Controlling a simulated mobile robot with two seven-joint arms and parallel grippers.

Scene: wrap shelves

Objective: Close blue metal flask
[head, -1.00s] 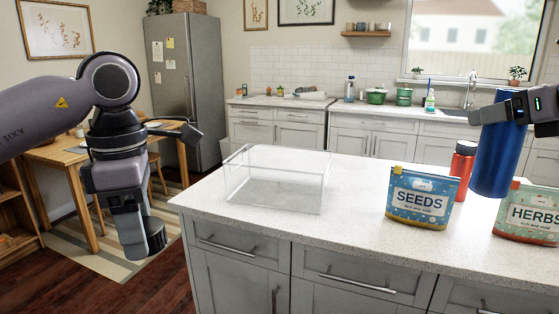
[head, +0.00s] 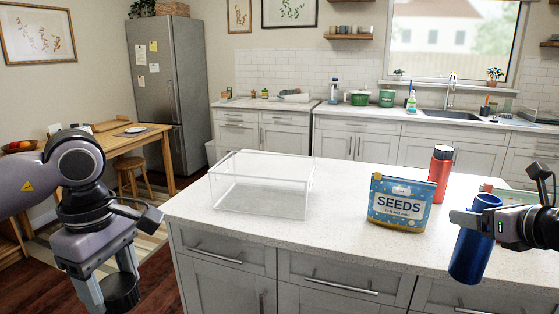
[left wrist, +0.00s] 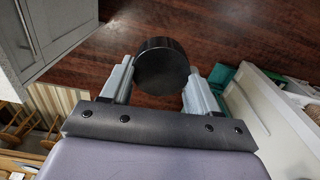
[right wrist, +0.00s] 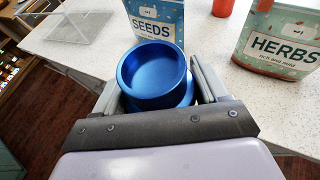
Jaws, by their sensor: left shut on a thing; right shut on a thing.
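The blue metal flask (head: 470,256) is in my right gripper (head: 484,220), which is shut around its upper part. The flask is near upright, in front of the island's front edge in the head view. The right wrist view looks down on its round blue top (right wrist: 155,75), which has no black cap on it. My left gripper (head: 108,286) is shut on a round black cap (head: 122,292), low at the left and well apart from the flask. The cap also shows between the fingers in the left wrist view (left wrist: 161,66).
The white island counter (head: 330,215) carries a clear open box (head: 262,185), a blue SEEDS pouch (head: 400,203), a red bottle (head: 441,170) and a HERBS pouch (right wrist: 283,45). The counter between box and SEEDS pouch is free.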

